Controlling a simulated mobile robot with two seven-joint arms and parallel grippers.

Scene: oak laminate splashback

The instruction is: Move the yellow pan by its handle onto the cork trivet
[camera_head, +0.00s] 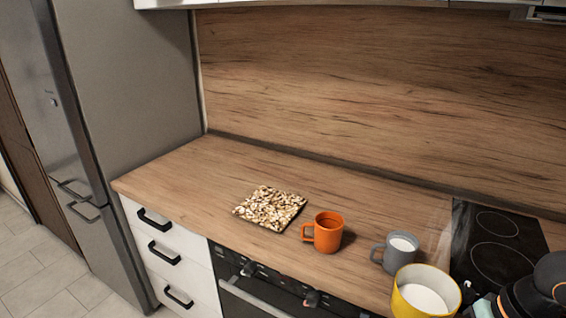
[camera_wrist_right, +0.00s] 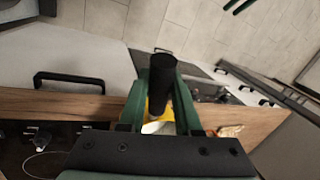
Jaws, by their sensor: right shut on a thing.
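The yellow pan (camera_head: 401,300), pale inside, is at the bottom right of the head view, near the counter's front edge. I cannot tell whether it touches the counter. The cork trivet (camera_head: 270,208), a speckled square, lies flat and empty on the counter, left of the pan. My right gripper (camera_head: 484,308) is partly cut off at the bottom edge. In the right wrist view its green fingers (camera_wrist_right: 163,85) are shut on the pan's black handle (camera_wrist_right: 169,70). A little of the yellow pan (camera_wrist_right: 155,108) shows below the handle. My left gripper is not in view.
An orange mug (camera_head: 328,232) and a grey mug (camera_head: 397,252) stand between trivet and pan. A black hob (camera_head: 495,240) is at the right. The counter (camera_head: 190,182) is clear left of the trivet. A tall grey fridge (camera_head: 130,75) stands at the left end.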

